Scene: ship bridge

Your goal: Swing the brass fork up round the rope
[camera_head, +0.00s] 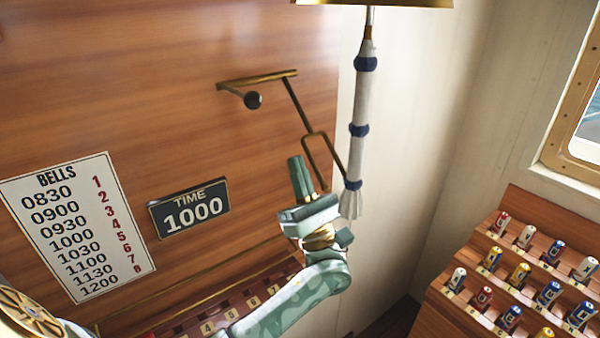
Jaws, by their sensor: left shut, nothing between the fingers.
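The brass fork (315,137) hangs on a brass arm that slopes down from a wall bracket (258,79). Its two prongs point down and to the right. The right prong's tip meets the rope's left edge in the picture; I cannot tell whether they touch. The white rope (355,155) with dark blue bands hangs straight below the brass bell (385,3), its frayed end low. My left gripper (298,168) is shut and empty, fingers pointing up, just left of the left prong. Part of that prong's tip is close to or behind the gripper. My right gripper is out of view.
A bells chart (75,225) and a TIME 1000 sign (190,208) are on the wooden wall at left. A numbered red board (195,318) lies below, partly behind my arm. A wooden rack (465,290) of small coloured rolls stands at lower right. Space right of the rope looks clear.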

